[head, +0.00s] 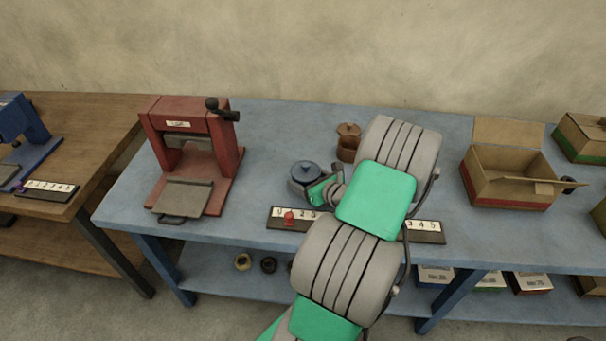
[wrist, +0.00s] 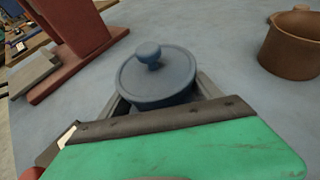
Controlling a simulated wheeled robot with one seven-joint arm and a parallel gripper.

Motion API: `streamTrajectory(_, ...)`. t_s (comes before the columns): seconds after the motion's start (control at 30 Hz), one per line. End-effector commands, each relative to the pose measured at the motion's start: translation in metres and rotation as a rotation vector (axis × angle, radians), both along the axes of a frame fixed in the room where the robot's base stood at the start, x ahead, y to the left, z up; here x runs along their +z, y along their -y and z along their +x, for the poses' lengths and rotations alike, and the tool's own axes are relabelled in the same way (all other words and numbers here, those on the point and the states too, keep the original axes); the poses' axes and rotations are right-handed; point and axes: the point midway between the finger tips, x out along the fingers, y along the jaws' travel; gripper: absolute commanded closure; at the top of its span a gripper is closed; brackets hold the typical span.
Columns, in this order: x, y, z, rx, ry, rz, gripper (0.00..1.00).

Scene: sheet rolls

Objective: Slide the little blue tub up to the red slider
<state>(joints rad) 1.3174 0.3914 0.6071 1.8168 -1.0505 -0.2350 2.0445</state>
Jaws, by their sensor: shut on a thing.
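The little blue tub (head: 306,173) with a knobbed lid stands upright on the blue table, right of the red press. It also shows in the wrist view (wrist: 156,78). My gripper (head: 305,190) is low at the table, its jaws shut around the tub's sides; in the wrist view the jaws (wrist: 160,98) flank it. The red slider (head: 289,218) sits near the left end of a numbered scale strip (head: 313,221) at the table's front edge, in front of the tub and a little left. My arm hides the strip's middle.
The red press (head: 192,155) stands at the left. A brown pot (head: 347,149) stands behind and right of the tub, its lid (head: 349,130) behind it. An open cardboard box (head: 505,180) is at the right. The table between press and tub is clear.

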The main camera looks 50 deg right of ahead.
Motion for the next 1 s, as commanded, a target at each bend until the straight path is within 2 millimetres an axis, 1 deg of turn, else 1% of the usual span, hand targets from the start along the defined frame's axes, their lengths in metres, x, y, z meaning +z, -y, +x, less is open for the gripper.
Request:
streamTrajectory(0.6, 0.0, -0.011, -0.034, -0.002, -0.001, 0.002, 0.67)
streamTrajectory(0.87, -0.001, -0.012, -0.035, -0.001, -0.001, 0.002, 0.67)
streamTrajectory(0.9, -0.001, -0.012, -0.035, -0.001, -0.001, 0.002, 0.25)
streamTrajectory(1.0, -0.001, -0.012, -0.035, 0.0, -0.001, 0.001, 0.16)
